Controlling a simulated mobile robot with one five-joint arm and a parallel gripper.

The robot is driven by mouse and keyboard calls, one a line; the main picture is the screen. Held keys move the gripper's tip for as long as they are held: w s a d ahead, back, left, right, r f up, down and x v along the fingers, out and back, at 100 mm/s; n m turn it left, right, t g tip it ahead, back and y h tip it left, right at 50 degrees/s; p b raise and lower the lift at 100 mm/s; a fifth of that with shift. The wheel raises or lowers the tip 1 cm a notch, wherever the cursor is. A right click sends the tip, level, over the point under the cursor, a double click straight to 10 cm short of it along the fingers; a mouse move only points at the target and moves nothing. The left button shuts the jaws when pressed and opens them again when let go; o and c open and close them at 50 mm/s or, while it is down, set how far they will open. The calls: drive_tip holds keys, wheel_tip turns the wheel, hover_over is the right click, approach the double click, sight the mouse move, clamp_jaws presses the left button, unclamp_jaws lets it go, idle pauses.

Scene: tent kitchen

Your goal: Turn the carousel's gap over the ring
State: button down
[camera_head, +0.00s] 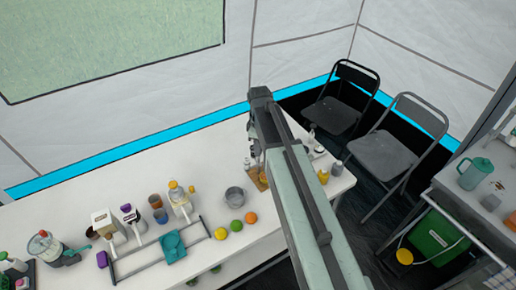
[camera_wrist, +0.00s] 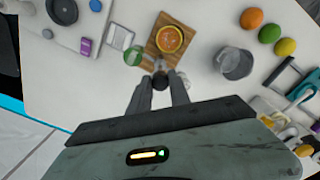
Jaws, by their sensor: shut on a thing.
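In the wrist view my gripper (camera_wrist: 160,84) points at the white table with its two grey fingers closed on a small dark round piece (camera_wrist: 160,80). The piece is at the near end of a wooden board (camera_wrist: 154,50). A pale part shows just beyond the fingertips; I cannot tell what it belongs to. I cannot make out a carousel, its gap or a ring for sure in either view.
A metal pot (camera_wrist: 235,62) stands to the right.

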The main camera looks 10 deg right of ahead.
drive_tip(key=shift+a+n, duration=0.15)
drive_tip(key=shift+n, duration=0.35)
drive_tip(key=shift+s, duration=0.1)
drive_tip(key=c, duration=1.2)
unclamp_jaws()
drive_tip(key=shift+r, duration=0.1)
drive_tip(key=shift+r+p, duration=0.35)
drive_tip(key=shift+p, duration=0.15)
wheel_tip(320, 180, up, 7)
drive_tip(key=p, duration=0.7)
drive_tip(key=shift+r, duration=0.1)
